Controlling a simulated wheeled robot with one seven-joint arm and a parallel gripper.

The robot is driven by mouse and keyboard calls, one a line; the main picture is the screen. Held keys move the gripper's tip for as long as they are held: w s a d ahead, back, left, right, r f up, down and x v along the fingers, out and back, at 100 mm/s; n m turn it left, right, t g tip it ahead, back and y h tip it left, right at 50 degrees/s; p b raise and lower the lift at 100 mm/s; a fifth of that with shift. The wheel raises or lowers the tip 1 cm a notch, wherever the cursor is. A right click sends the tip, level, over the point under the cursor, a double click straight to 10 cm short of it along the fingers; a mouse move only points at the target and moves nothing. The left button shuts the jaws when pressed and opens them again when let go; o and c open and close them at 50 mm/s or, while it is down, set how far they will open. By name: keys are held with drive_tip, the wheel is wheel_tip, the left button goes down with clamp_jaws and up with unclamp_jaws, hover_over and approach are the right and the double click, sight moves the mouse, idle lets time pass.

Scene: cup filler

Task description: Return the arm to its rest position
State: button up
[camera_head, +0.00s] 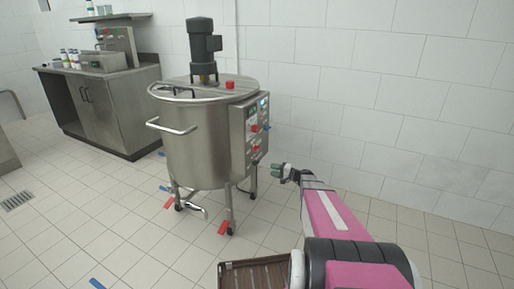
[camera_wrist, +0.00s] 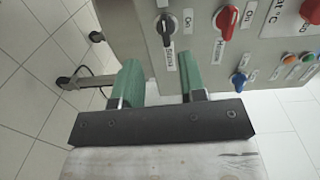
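My arm reaches forward from the lower right of the head view, and my gripper (camera_head: 280,170) is at its far end, close to the right side of the steel mixing tank (camera_head: 198,135). In the wrist view my gripper (camera_wrist: 158,82) shows two green fingers held apart with nothing between them. Beyond the fingers is the tank's control panel (camera_wrist: 235,50). It carries a black switch (camera_wrist: 167,25), red switches (camera_wrist: 226,20) and a blue switch (camera_wrist: 239,82). I cannot tell the exact gap between the fingers and the panel.
A brown slatted tray (camera_head: 258,274) is low in front, beside my arm. A steel cabinet (camera_head: 105,105) with bottles stands at the back left. The tank's wheeled legs (camera_head: 229,215) stand on the tiles. The floor (camera_head: 85,215) at left is mostly clear, and a white wall (camera_head: 400,110) is behind.

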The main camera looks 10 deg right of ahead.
drive_tip(key=s+a+n+g+h, duration=0.45)
drive_tip(key=s+a+g, duration=0.45)
drive_tip(key=s, duration=0.7)
drive_tip(key=s+d+r+n+g+h, duration=0.1)
drive_tip(key=s+r+n+h, duration=0.1)
drive_tip(key=s+h, duration=0.8)
drive_tip(key=s+r, duration=0.1)
drive_tip(key=s, duration=0.3)
drive_tip(key=shift+d, duration=0.3)
